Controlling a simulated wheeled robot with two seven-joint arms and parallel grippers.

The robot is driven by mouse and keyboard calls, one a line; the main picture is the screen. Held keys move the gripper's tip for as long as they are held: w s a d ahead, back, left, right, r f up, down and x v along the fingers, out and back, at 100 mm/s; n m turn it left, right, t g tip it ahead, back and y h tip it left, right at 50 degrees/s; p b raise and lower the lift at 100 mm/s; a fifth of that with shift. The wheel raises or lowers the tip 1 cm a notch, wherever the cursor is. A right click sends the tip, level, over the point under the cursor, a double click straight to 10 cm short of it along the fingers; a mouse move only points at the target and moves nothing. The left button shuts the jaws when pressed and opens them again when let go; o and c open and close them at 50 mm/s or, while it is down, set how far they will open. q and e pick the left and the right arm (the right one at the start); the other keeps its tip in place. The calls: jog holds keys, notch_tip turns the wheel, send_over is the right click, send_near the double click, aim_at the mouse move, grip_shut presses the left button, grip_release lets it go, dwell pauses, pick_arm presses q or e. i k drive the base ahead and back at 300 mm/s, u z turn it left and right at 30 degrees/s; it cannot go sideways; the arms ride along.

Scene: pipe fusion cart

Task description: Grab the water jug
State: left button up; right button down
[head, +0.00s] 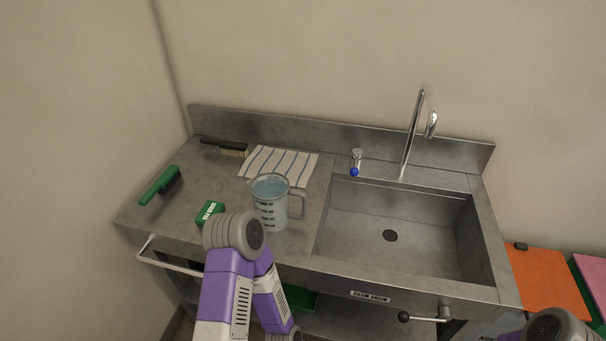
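The water jug (267,209) is a clear measuring jug with dark markings, holding bluish water. It stands upright on the steel counter left of the sink, with its handle (298,203) pointing right. My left arm, purple and white with a grey rounded joint, rises from the bottom just in front of the jug, to its lower left. No fingers of my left gripper show.
A striped cloth (279,163) lies behind the jug. A green box (209,212), a green brush (160,186) and a dark brush (226,148) lie to the left. The sink basin (400,232), chrome faucet (412,130) and blue-tipped tap (356,163) are to the right.

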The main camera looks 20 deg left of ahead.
aim_at(270, 192)
jog(key=z, duration=1.45)
jog(key=k, duration=1.45)
jog(key=u, duration=1.75)
jog(key=i, duration=0.5)
jog(key=z, duration=0.05)
